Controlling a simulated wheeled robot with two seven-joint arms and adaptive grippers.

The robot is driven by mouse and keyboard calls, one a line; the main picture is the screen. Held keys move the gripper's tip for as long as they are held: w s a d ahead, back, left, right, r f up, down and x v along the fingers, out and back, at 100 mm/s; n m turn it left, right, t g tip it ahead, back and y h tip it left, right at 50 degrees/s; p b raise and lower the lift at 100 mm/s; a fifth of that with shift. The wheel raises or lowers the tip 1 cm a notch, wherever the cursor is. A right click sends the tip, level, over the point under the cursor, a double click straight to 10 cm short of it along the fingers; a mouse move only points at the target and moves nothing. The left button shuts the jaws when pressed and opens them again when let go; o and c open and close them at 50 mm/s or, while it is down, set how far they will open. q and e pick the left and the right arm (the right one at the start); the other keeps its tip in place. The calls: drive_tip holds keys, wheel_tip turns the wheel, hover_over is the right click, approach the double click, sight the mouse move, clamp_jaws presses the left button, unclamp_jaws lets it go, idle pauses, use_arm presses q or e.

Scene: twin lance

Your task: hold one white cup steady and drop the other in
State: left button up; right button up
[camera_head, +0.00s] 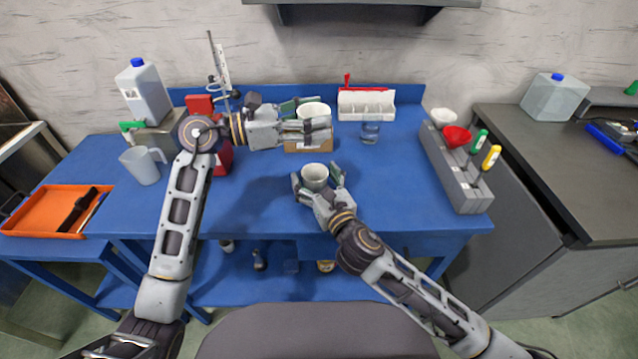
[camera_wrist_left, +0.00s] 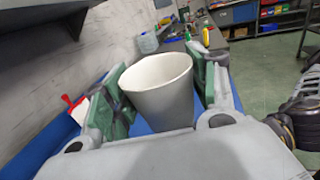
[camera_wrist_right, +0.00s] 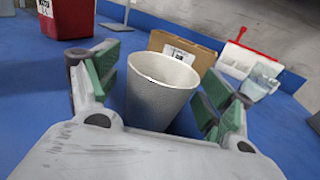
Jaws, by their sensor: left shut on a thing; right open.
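One white cup (camera_head: 313,108) is between the fingers of my left gripper (camera_head: 318,124), which is shut on it. This cup is upright, and in the left wrist view the cup (camera_wrist_left: 160,92) shows its open mouth. The other white cup (camera_head: 315,177) stands upright on the blue table, nearer to me. My right gripper (camera_head: 317,174) is open, with a finger on each side of that cup. In the right wrist view the cup (camera_wrist_right: 160,92) sits between the green finger pads, with a gap visible at the right pad.
A cardboard box (camera_head: 308,147) is just behind the standing cup. A white rack (camera_head: 366,104) and a clear glass (camera_head: 370,132) are at the back. A grey holder (camera_head: 460,176) with a red funnel (camera_head: 456,136) is at right. A jug (camera_head: 142,165) is at left.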

drive_tip(key=shift+w, duration=0.2)
drive_tip(key=shift+c, duration=0.4)
drive_tip(key=c, duration=1)
drive_tip(key=shift+o, duration=0.2)
use_arm(q)
drive_tip(key=shift+f, duration=0.1)
wheel_tip(320, 180, down, 12)
drive_tip(key=shift+r, duration=0.2)
idle(1.3)
drive_tip(key=o, duration=0.8)
